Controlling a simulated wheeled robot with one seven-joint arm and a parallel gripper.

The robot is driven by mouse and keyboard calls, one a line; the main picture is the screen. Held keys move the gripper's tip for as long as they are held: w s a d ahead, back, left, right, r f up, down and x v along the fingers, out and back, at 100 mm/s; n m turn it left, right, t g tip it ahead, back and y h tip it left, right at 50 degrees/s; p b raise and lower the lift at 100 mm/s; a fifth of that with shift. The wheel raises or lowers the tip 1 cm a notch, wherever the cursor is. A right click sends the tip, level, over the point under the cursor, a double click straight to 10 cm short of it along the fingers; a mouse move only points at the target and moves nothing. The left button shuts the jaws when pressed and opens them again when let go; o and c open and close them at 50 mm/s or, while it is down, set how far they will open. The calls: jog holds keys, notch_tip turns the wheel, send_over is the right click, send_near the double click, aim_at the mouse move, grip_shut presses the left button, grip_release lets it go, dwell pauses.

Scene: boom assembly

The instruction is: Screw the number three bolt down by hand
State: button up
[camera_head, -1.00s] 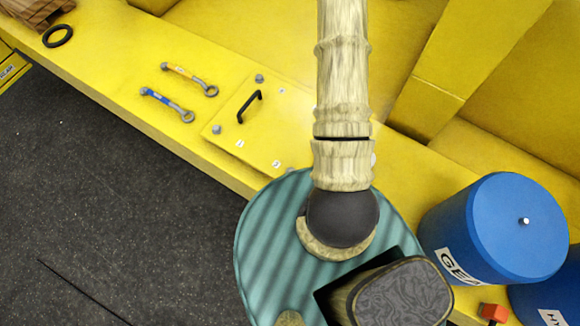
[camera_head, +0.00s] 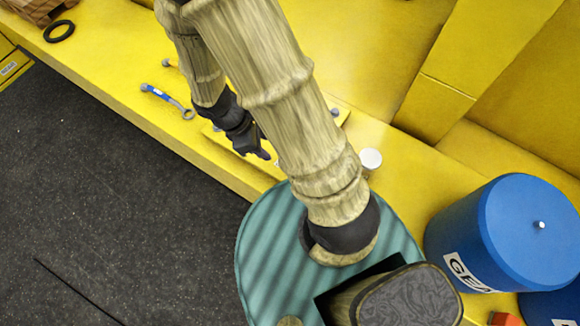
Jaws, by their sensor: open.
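The yellow cover plate (camera_head: 212,136) lies on the yellow deck, mostly hidden behind my arm. One grey bolt (camera_head: 334,112) shows at its right corner, just right of my arm. No number labels can be read, so I cannot tell which bolt is number three. My gripper (camera_head: 256,150) is dark, open and low over the front part of the plate, near the deck's front edge. I see nothing between its fingers, and cannot tell whether it touches a bolt.
A blue-handled wrench (camera_head: 167,100) lies left of the plate; a second, orange one (camera_head: 172,64) is mostly hidden. A black ring (camera_head: 59,31) lies far left. A white round cap (camera_head: 371,160) and a blue drum (camera_head: 500,235) stand right. Dark floor (camera_head: 90,190) is open in front.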

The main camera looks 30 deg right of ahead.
jog(key=shift+w+d, duration=0.1)
jog(key=shift+p+x, duration=0.55)
jog(key=shift+x, duration=8.15)
grip_shut()
